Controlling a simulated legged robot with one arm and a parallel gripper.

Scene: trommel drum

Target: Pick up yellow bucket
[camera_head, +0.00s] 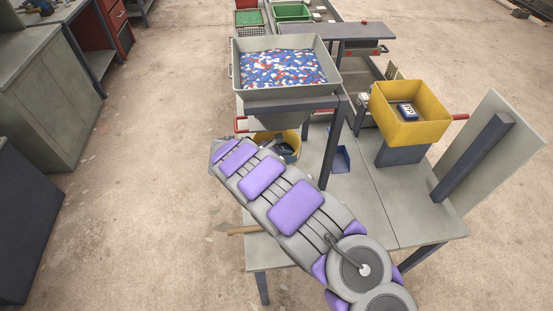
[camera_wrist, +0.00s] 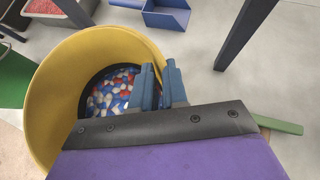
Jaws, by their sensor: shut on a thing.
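The round yellow bucket (camera_head: 294,156) stands under the grey hopper in the head view, partly hidden by my arm. In the wrist view the bucket (camera_wrist: 58,85) fills the left side, with blue, red and white pellets at its bottom. My gripper (camera_wrist: 161,84) is at the bucket's right edge there, its two blue-grey fingers shut on the rim and wall. In the head view the fingers are hard to make out beside the arm's end. Whether the bucket is touching the table is not clear.
The grey hopper (camera_head: 284,93) full of pellets is just above the bucket, on dark legs. A blue tray (camera_head: 341,160) lies to the right on the table (camera_head: 375,216). A square yellow bin (camera_head: 411,124) stands farther right. Open floor lies to the left.

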